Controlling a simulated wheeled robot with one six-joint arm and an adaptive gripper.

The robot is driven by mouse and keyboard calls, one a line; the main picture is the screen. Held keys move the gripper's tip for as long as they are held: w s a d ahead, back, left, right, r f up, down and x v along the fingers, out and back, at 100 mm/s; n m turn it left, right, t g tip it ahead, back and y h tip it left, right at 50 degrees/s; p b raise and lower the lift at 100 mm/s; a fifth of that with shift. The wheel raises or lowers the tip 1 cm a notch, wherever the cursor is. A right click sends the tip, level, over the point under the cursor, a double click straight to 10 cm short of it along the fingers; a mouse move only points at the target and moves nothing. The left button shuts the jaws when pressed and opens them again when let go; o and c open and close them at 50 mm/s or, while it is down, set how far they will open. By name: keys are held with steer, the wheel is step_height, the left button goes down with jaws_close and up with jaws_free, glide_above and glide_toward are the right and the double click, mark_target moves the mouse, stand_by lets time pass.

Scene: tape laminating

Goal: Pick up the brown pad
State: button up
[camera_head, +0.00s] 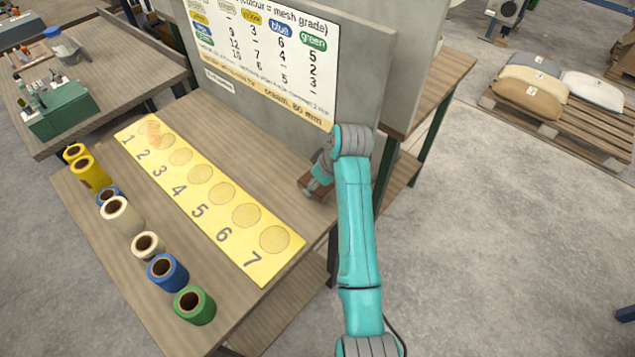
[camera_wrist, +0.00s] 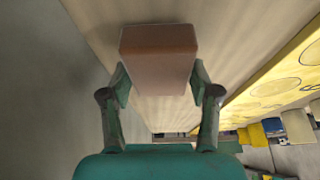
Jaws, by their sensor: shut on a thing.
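The brown pad (camera_wrist: 158,62) is a block between the two fingers of my gripper (camera_wrist: 159,88) in the wrist view. The fingers press on its two sides. In the head view the brown pad (camera_head: 322,190) shows partly behind my arm, at the right part of the table near the upright board. My gripper (camera_head: 312,186) is there too, mostly hidden by my arm. Whether the pad touches the table cannot be told.
A yellow numbered strip (camera_head: 262,272) with round spots lies along the table (camera_head: 243,138). Yellow, blue, cream and green rolls (camera_head: 194,305) stand along the front edge. A chart board (camera_head: 270,50) rises behind. Bare table lies between strip and board.

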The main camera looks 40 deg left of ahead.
steer(key=r, duration=0.4)
steer(key=s+r, duration=0.1)
steer(key=r, duration=0.1)
steer(key=shift+r, duration=0.3)
steer(key=s, duration=0.6)
steer(key=s+a, duration=0.1)
steer(key=s, duration=1.1)
steer(key=shift+s+a, duration=0.25)
steer(key=shift+s, duration=0.1)
steer(key=o, duration=0.4)
steer(key=c, duration=0.3)
steer(key=shift+d, duration=0.1)
steer(key=shift+c, duration=0.2)
